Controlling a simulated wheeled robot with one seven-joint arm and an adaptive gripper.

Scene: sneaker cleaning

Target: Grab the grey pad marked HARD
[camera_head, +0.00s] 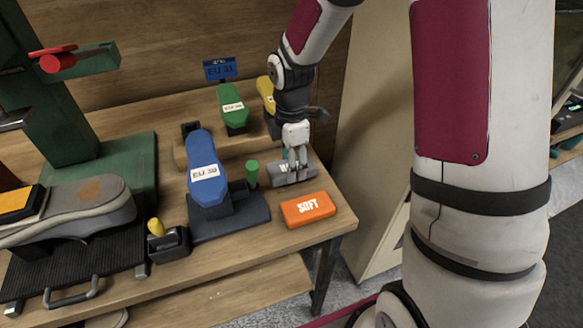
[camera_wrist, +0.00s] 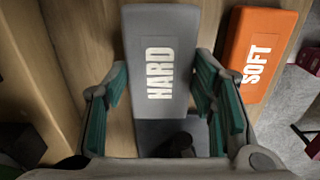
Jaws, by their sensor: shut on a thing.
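The grey pad marked HARD (camera_wrist: 158,60) lies between the two fingers of my gripper (camera_wrist: 160,105) in the wrist view. The green-lined fingers stand on either side of it, and my gripper is shut on it. In the head view, the grey pad (camera_head: 282,176) is at the right part of the wooden bench, partly hidden by my gripper (camera_head: 293,166), which comes down on it from above. I cannot tell whether the pad is still touching the bench.
An orange pad marked SOFT (camera_head: 308,209) lies close by, near the bench's front right corner; it also shows in the wrist view (camera_wrist: 257,52). A blue EU 39 shoe form (camera_head: 205,172) and a green peg (camera_head: 252,174) stand to the left. A green form (camera_head: 232,107) stands behind.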

